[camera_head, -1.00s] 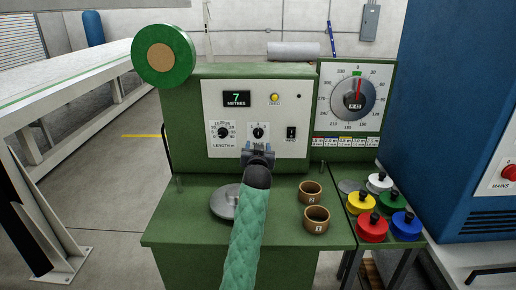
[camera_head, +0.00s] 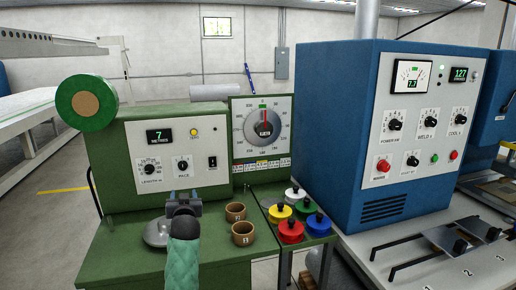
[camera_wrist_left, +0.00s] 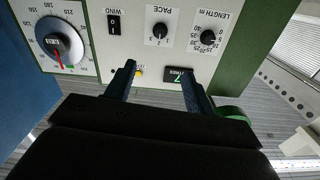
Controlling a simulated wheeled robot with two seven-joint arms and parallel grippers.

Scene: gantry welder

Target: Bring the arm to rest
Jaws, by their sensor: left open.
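My left gripper (camera_head: 184,200) is in front of the green machine's white control panel (camera_head: 178,152), below the PACE knob (camera_head: 182,165). Its arm has a green quilted sleeve (camera_head: 183,262). In the left wrist view the two fingers of the gripper (camera_wrist_left: 163,88) stand apart with nothing between them. The panel appears upside down beyond them, with the display reading 7 metres. The right gripper is not in view.
Two brown numbered cups (camera_head: 243,233) stand on the green bench right of my gripper, and a grey disc (camera_head: 157,233) lies left of it. Coloured lidded pots (camera_head: 291,231) stand farther right. A blue welder cabinet (camera_head: 352,150) fills the right side.

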